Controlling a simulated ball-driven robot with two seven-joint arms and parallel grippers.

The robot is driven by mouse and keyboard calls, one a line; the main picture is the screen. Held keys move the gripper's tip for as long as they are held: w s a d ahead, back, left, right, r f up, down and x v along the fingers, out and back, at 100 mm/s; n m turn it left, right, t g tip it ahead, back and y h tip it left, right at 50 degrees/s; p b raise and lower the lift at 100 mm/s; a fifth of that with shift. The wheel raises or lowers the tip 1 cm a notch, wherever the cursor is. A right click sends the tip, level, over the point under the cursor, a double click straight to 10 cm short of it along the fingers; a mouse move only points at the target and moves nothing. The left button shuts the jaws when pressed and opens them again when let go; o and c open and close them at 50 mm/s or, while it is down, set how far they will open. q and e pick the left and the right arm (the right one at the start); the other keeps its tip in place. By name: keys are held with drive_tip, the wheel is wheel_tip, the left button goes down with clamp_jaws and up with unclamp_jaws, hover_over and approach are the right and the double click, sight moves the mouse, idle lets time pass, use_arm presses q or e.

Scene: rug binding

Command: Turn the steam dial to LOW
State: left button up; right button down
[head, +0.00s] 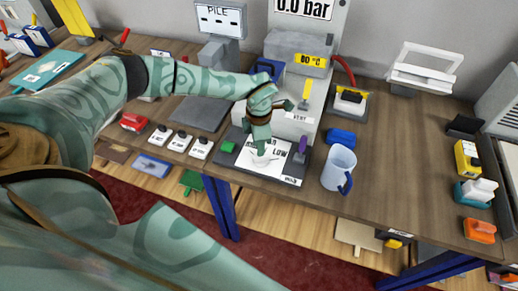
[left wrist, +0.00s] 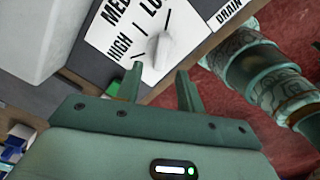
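The steam dial is a pale knob (left wrist: 158,48) on a white plate (left wrist: 110,40) lettered HIGH, MED and a partly cut-off LO. Which mark the knob points at is hard to tell. In the head view the dial (head: 262,160) sits near the table's front edge, below my left gripper (head: 260,148). In the left wrist view my left gripper (left wrist: 160,70) is open, its two fingers apart with the knob between and just past the tips. Contact with the knob cannot be made out. My right gripper is not in view.
A purple-topped lever (head: 302,146) stands right of the dial plate, near a DRAIN label (left wrist: 228,12). A blue-handled mug (head: 339,167) and a blue block (head: 341,136) stand to the right. The grey machine (head: 297,55) rises behind.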

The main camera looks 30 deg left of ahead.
use_arm(q)
wheel_tip(320, 180, up, 11)
drive_tip(key=shift+p, duration=0.4)
